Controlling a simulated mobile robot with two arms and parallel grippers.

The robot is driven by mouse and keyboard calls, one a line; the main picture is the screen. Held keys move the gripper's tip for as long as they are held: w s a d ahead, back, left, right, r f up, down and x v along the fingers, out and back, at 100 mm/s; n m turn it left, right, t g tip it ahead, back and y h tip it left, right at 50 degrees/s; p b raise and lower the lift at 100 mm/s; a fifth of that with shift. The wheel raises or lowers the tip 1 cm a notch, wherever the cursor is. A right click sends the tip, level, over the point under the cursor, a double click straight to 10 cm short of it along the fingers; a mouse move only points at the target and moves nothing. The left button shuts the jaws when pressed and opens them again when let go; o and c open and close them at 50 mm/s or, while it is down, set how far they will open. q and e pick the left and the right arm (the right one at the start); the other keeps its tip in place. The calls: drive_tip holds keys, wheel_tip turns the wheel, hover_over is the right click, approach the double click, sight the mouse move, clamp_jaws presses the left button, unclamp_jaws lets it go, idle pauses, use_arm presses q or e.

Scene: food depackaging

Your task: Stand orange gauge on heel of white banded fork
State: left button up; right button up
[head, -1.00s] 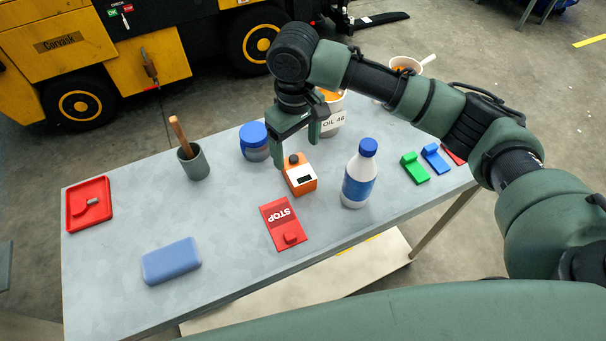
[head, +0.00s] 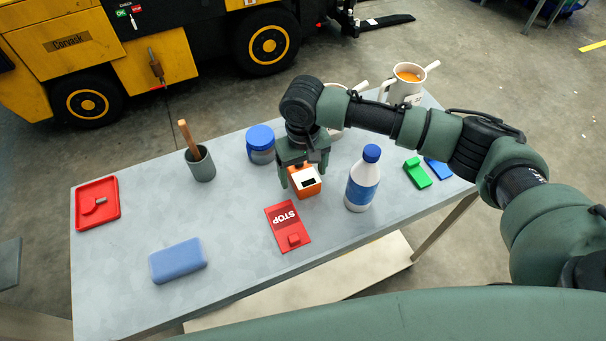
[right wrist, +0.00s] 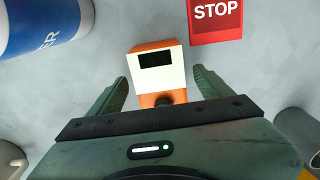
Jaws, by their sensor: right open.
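The orange gauge (head: 305,187), a small box with a white face and dark display, stands on the grey table. It also shows in the right wrist view (right wrist: 158,72), with a dark knob at its near end. My right gripper (head: 303,181) is open, pointing down over the gauge, with one finger on each side of it. In the right wrist view, gaps show between the gauge and both fingers. A dark fork with a white band (head: 372,22) lies low over the floor at the yellow truck, beyond the table. Its heel is near the truck's front. My left gripper is not in view.
A white bottle (head: 361,182) with a blue cap stands right of the gauge, a blue-lidded jar (head: 261,146) behind left. A red STOP tag (head: 286,228) lies in front. A mug (head: 404,86) stands at the back right.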

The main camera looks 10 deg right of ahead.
sight(303, 171)
clamp_jaws()
drive_tip(key=shift+r, duration=0.1)
wheel_tip(303, 171, up, 20)
drive_tip(key=b, duration=0.2)
idle(0.5)
